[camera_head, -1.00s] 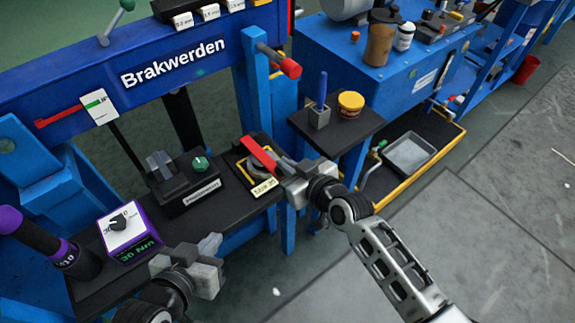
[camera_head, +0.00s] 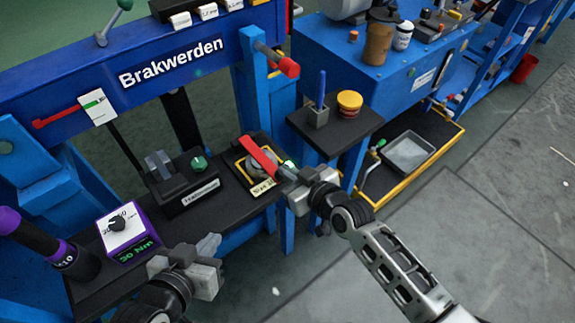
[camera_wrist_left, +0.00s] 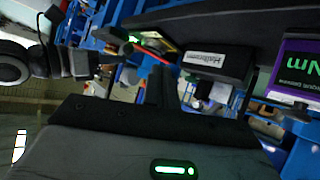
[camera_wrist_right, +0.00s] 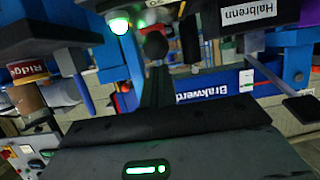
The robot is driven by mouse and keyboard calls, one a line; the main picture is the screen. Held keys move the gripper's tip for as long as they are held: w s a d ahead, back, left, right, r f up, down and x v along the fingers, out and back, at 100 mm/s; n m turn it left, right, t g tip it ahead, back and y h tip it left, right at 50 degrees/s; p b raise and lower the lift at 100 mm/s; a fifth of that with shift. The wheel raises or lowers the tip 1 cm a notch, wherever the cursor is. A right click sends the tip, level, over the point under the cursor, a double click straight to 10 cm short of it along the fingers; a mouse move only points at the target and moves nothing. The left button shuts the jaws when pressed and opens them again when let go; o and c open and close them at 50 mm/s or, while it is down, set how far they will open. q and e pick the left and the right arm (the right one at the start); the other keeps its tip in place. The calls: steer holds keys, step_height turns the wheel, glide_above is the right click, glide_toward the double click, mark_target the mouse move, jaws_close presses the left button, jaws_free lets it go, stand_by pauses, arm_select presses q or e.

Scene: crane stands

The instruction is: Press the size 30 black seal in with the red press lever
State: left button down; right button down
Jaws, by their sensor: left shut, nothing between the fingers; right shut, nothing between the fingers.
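The red press lever (camera_head: 260,155) slants across the small black press station, which has a yellow outline and a label (camera_head: 263,187) reading about "Size 30", partly hidden. A grey round part (camera_head: 252,167) shows beneath the lever. I cannot make out the black seal. My right gripper (camera_head: 284,173) is shut and empty at the lever's near end; I cannot tell whether it touches. A lit green lamp (camera_head: 291,163) is beside it and also shows in the right wrist view (camera_wrist_right: 119,26). My left gripper (camera_head: 213,242) is shut and empty, low in front of the bench.
A black vice-like block with a green knob (camera_head: 198,163) stands left of the press.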

steer(key=w+r+p+v, duration=0.1)
steer(key=r+p+v, duration=0.15)
steer(key=v, duration=0.85)
steer(key=s+d+f+m+h, duration=0.3)
steer(key=s+d+m+h, duration=0.1)
steer(key=s, duration=0.5)
steer(key=shift+s+d+f+m+g+h, duration=0.25)
steer(key=shift+d+m+g+h, duration=0.2)
steer(key=shift+d, duration=0.75)
